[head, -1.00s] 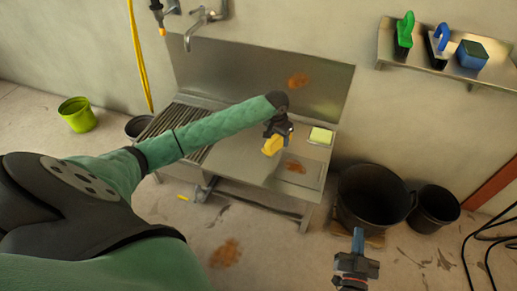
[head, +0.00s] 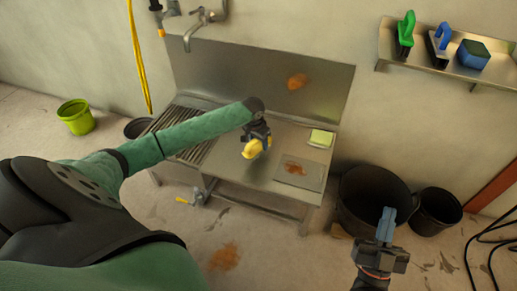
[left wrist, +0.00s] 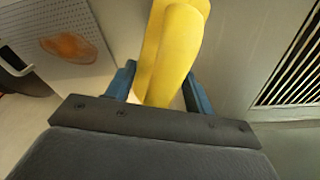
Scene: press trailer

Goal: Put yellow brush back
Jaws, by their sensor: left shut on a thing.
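The yellow brush (head: 252,149) is held above the steel sink table (head: 238,172). My left gripper (head: 257,139) is shut on it. In the left wrist view the brush's smooth yellow body (left wrist: 172,55) stands between the blue fingers of my left gripper (left wrist: 163,92); its bristles are not clear. The wall shelf (head: 430,59) at the upper right holds a green-handled brush (head: 405,32), a blue-handled brush (head: 440,40) and a blue block with a dark green top (head: 473,54). My right gripper (head: 387,223) is at the lower right, with nothing seen in it; its finger gap is unclear.
A yellow-green sponge (head: 320,138) lies at the table's right back. A stained plate (head: 298,174) lies in front of it. Brown stains mark the backsplash (head: 297,81) and floor (head: 224,257). Black tubs (head: 372,192) stand right of the table, a green bucket (head: 76,117) left.

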